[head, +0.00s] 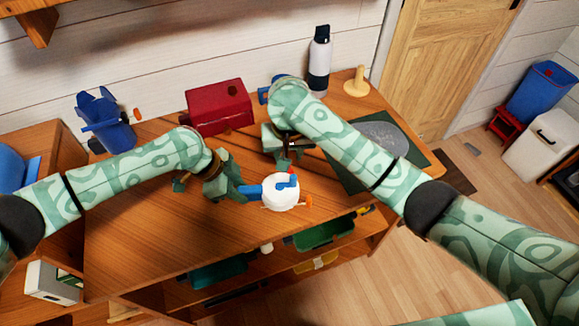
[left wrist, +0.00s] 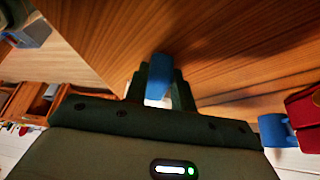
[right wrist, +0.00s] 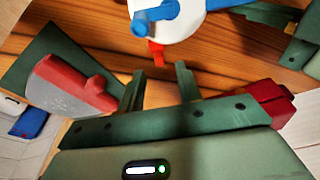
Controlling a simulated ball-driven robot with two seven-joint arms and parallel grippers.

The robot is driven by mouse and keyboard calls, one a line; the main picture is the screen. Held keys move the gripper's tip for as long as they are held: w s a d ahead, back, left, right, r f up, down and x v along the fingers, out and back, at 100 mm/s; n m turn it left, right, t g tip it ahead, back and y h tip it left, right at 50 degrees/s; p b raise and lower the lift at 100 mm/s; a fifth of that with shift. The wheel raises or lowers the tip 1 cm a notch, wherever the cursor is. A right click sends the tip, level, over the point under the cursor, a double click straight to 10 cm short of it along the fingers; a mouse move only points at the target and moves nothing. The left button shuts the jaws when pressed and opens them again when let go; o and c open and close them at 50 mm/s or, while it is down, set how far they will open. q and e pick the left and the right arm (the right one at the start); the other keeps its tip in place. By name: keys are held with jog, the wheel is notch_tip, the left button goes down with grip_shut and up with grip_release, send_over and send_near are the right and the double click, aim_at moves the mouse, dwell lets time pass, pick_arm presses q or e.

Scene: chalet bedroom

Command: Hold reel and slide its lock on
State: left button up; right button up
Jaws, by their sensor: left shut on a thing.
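The reel (head: 283,193) is a white drum with blue parts, held above the wooden table. My left gripper (head: 236,184) is shut on the reel's blue handle, which shows between its fingers in the left wrist view (left wrist: 158,85). In the right wrist view the reel (right wrist: 180,22) lies just beyond my right gripper (right wrist: 160,80), with a blue crank piece on it. A small red piece, perhaps the lock (right wrist: 157,52), sits at the reel's near edge, just past the right fingertips. The right fingers are apart with nothing seen between them. Whether the red piece touches the reel is unclear.
A red box (head: 215,108) stands at the back, with a blue object (head: 105,122) to its left. A bottle (head: 319,58) and a wooden peg (head: 357,82) stand behind my right arm. A dark green mat (head: 350,172) lies right. The front left tabletop is clear.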

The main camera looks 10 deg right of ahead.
pick_arm(q)
jog(key=o, duration=1)
pick_arm(e)
jog(key=shift+r, duration=0.3)
pick_arm(q)
jog(key=v, duration=1.2)
